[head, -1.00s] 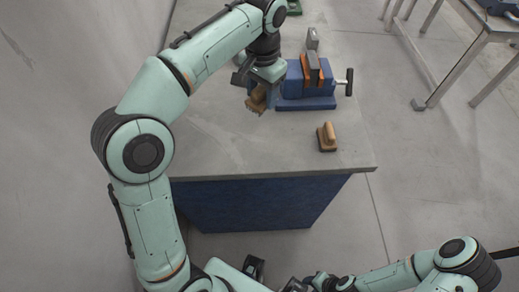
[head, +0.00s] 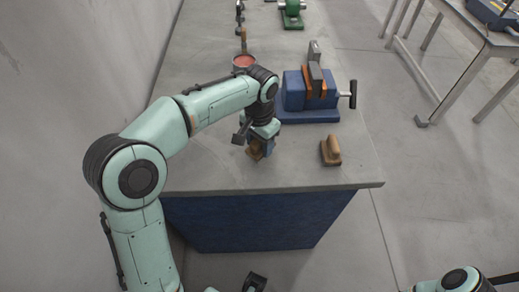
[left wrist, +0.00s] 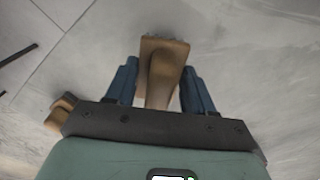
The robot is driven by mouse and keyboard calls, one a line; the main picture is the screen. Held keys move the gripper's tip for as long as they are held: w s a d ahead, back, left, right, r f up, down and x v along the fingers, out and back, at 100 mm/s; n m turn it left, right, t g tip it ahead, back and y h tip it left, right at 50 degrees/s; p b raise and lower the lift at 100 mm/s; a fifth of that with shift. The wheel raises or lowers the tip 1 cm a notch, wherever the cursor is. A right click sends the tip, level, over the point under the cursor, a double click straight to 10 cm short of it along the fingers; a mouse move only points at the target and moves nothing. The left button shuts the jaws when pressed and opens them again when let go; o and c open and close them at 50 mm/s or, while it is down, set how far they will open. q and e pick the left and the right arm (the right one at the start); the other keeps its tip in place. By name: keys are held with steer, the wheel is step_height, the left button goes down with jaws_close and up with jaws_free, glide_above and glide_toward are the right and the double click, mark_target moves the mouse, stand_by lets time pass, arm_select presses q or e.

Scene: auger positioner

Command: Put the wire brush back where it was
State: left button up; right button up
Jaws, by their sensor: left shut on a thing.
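My left gripper (head: 258,150) is shut on the wire brush (head: 255,153), over the front part of the bench top. In the left wrist view the brush (left wrist: 163,70) shows as a brown wooden block with a rounded handle between the two blue fingers (left wrist: 160,88) and a ragged edge at its far end. I cannot tell whether it touches the bench. My right gripper's fingers are not in view.
The grey bench (head: 205,165) has free room left of the gripper. A wooden-handled block (head: 331,151) stands to the right. A blue vise (head: 294,92) is behind it. A red-topped can (head: 243,63) and a green device (head: 291,12) are further back.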

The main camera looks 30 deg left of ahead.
mark_target(259, 150)
arm_select(q)
steer(key=shift+f, duration=1.5)
steer(key=shift+f, duration=0.15)
steer(key=o, duration=1)
step_height(259, 150, up, 12)
steer(key=shift+r+p, duration=0.15)
steer(key=shift+p, duration=0.9)
